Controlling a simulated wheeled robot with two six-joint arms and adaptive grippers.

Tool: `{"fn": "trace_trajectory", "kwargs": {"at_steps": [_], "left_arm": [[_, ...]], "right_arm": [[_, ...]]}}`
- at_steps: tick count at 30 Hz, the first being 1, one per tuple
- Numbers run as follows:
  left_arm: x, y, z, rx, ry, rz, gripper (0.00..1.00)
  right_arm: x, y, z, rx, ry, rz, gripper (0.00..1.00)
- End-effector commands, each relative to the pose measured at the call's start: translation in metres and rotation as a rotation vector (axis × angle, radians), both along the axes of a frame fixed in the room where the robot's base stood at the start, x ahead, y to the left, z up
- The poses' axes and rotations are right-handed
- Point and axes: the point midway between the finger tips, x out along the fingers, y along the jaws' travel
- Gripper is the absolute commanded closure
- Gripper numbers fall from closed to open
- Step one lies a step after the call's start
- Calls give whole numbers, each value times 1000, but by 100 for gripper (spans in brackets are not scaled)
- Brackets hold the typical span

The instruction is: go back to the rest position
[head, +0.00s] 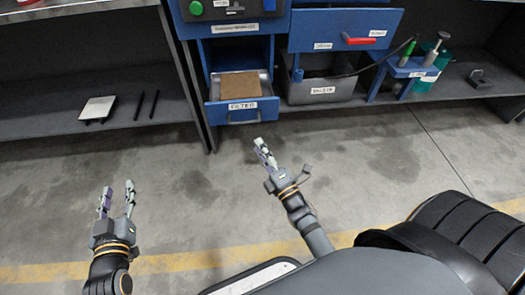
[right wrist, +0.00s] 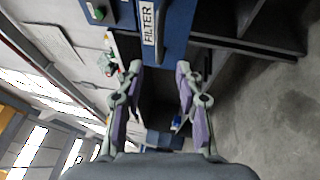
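My left gripper (head: 117,188) is in the lower left of the head view, above bare floor. Its two fingers stand apart with nothing between them. My right gripper (head: 259,143) is near the middle of the head view, in front of a blue drawer (head: 229,117). Its fingers overlap there, but the right wrist view shows the right gripper (right wrist: 159,68) open, with no object held. A blue panel (right wrist: 176,30) labelled FILTER lies beyond the fingertips in that view.
The pulled-out drawer holds a brown flat piece (head: 240,86). A grey bin (head: 320,91) sits beside it. A blue stand (head: 402,68) with tools is at the right. A dark shelf (head: 60,118) holds a white plate (head: 97,107) and two black rods. The concrete floor (head: 190,215) is clear.

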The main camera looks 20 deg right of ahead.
Motion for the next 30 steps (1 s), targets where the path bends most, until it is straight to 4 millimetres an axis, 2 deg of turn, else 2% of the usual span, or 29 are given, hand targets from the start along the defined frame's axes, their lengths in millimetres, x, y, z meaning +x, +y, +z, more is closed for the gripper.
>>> {"fn": "trace_trajectory", "kwargs": {"at_steps": [4,20,23,27,30], "left_arm": [[0,0,0,0,0,0,60],[0,0,0,1,0,0,60],[0,0,0,1,0,0,60],[0,0,0,0,0,0,60],[0,0,0,0,0,0,60]], "right_arm": [[-8,-1,-1,0,-1,0,64],[-8,-4,1,35,9,-1,64],[-6,-15,9,229,56,-4,64],[-6,-32,24,674,155,-5,64],[-8,-36,31,958,217,-1,64]]}}
